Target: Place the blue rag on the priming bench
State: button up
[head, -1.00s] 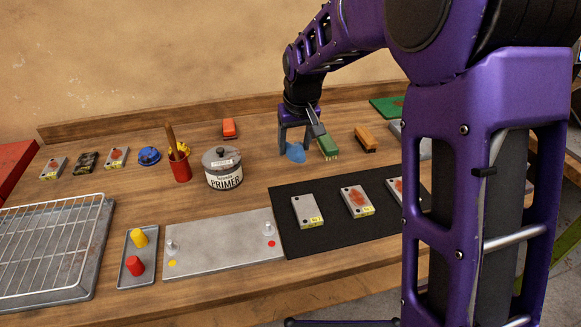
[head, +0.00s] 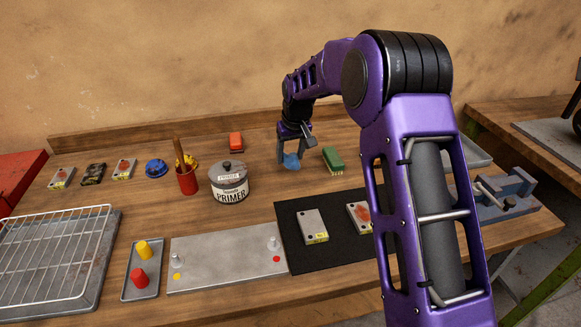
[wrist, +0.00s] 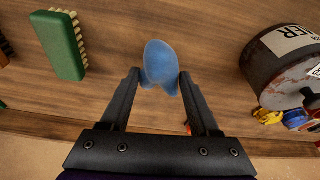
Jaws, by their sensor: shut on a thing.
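The blue rag (head: 291,161) is a small, crumpled light-blue cloth near the back of the wooden bench (head: 255,203). My gripper (head: 289,158) points down over the bench and is shut on the rag. In the wrist view the rag (wrist: 161,66) sits between the two fingertips of my gripper (wrist: 160,78), bulging out beyond them. I cannot tell whether the rag still touches the bench top.
A green brush (head: 333,160) lies just right of the rag. The primer can (head: 229,182) stands to the left, with a red cup (head: 187,180) beyond. A black mat (head: 290,235) with metal plates lies in front. A blue vise (head: 505,193) is at right.

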aim_at(290, 164)
notch_tip(290, 164, down, 4)
jog(key=shift+f, duration=0.1)
jog(key=shift+f, duration=0.15)
jog(key=o, duration=1.3)
jog(key=shift+r, duration=0.5)
jog(key=v, duration=1.1)
jog(key=shift+s+d+r, duration=0.1)
jog(key=shift+r, duration=0.05)
